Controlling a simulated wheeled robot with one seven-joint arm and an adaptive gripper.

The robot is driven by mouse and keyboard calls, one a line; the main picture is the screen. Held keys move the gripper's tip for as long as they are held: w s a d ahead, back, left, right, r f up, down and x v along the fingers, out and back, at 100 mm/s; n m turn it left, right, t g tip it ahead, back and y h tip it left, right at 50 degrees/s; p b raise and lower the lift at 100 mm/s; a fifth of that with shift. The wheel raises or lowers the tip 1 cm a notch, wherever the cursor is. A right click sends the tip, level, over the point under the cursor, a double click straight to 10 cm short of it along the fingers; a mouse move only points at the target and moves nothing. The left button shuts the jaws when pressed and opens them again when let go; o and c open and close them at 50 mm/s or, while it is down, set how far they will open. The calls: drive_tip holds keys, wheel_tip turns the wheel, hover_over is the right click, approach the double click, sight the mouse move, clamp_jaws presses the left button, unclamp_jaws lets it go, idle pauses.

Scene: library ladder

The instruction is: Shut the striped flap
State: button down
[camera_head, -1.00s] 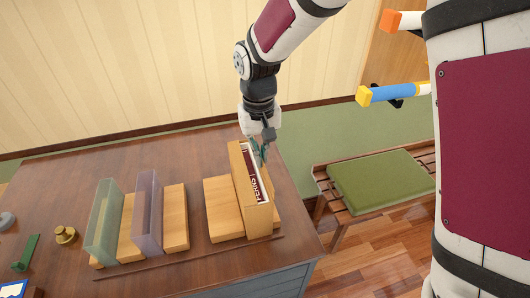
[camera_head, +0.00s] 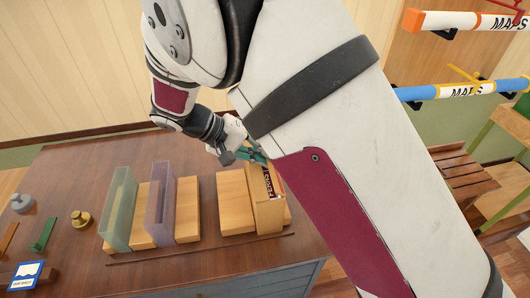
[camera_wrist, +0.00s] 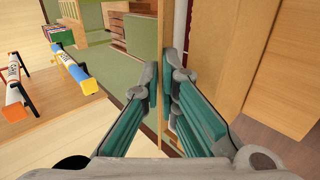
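I cannot pick out a striped flap in either view. My gripper (camera_head: 250,152) is at the back top of a light wooden file box (camera_head: 270,216) at the table's right end. Red and white printed items (camera_head: 271,182) stand in that box. In the wrist view, the two teal fingers of my gripper (camera_wrist: 161,88) lie on either side of a thin upright wooden wall (camera_wrist: 163,45) and appear closed on it. My arm hides much of the area to the right of the box.
Left of the box on the table (camera_head: 70,185) stand wooden blocks (camera_head: 188,208), a purple panel (camera_head: 160,205), a green panel (camera_head: 119,210) and a brass knob (camera_head: 81,219). Map tubes (camera_head: 445,92) jut from the right wall. A slatted bench (camera_head: 455,165) is below them.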

drive_tip(key=shift+s+a+f+h, duration=0.1)
drive_tip(key=shift+a+f+h, duration=0.05)
drive_tip(key=shift+h, duration=0.25)
drive_tip(key=c, duration=1.8)
unclamp_jaws()
drive_tip(key=shift+c, duration=0.2)
drive_tip(key=v, duration=0.8)
drive_tip(key=shift+s, duration=0.1)
